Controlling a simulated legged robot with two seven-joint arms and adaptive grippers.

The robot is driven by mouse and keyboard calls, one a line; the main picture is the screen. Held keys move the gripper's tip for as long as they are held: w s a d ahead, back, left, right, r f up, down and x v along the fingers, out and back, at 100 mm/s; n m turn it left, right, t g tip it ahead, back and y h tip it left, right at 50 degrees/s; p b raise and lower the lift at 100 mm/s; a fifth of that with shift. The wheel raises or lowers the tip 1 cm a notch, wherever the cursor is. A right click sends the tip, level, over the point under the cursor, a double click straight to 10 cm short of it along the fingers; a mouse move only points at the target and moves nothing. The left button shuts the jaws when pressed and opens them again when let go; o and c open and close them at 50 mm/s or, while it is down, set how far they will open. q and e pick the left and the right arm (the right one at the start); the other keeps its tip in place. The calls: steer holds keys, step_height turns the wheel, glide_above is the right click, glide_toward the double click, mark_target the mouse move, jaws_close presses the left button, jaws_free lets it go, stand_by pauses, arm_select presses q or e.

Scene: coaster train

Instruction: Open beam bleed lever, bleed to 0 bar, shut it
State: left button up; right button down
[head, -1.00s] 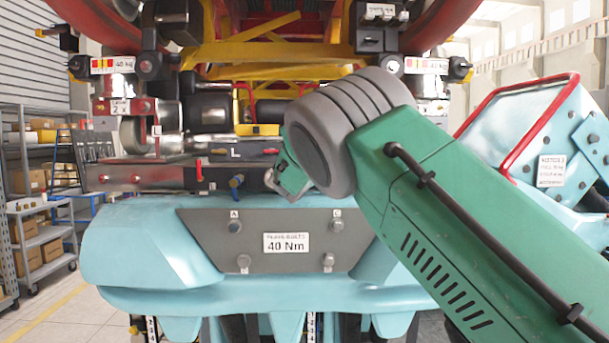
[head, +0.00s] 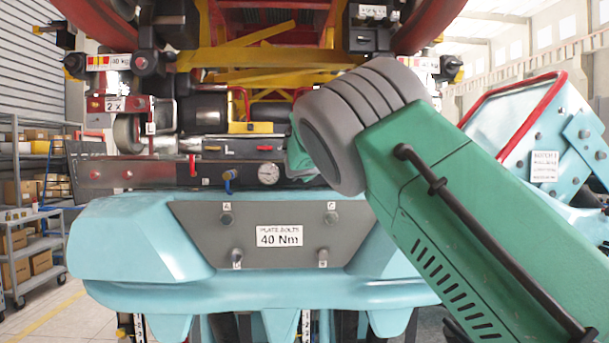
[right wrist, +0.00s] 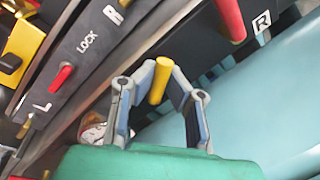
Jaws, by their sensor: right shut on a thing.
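My right gripper (right wrist: 163,82) is shut on a yellow lever handle (right wrist: 160,78) in the right wrist view, with one finger on each side of it. In the head view my grey and green right wrist hides the fingers and this handle. A round white pressure gauge (head: 268,173) sits on the dark beam (head: 150,173), just left of my wrist. Its needle is too small to read. Part of the gauge also shows in the right wrist view (right wrist: 92,133), beside my gripper. My left gripper is not in view.
A blue handle (head: 230,177) and a red handle (head: 193,165) stand left of the gauge. A red lever (right wrist: 62,76) by LOCK and a red handle (right wrist: 230,18) by R flank my gripper. The light-blue body (head: 250,290) lies below the beam.

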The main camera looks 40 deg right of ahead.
step_height(320, 180, down, 2)
steer(key=m+y+b, duration=0.1)
steer(key=m, duration=0.2)
steer(key=shift+s+d+m, duration=0.1)
steer(key=shift+m, duration=0.2)
steer(key=shift+f+m+t+y+b, duration=0.25)
steer(key=shift+m+t+y+b, duration=0.25)
steer(key=shift+m, duration=0.7)
steer(key=c, duration=1.6)
jaws_free()
steer(key=shift+r, duration=0.2)
steer(key=shift+r, duration=0.15)
steer(key=shift+s, duration=0.1)
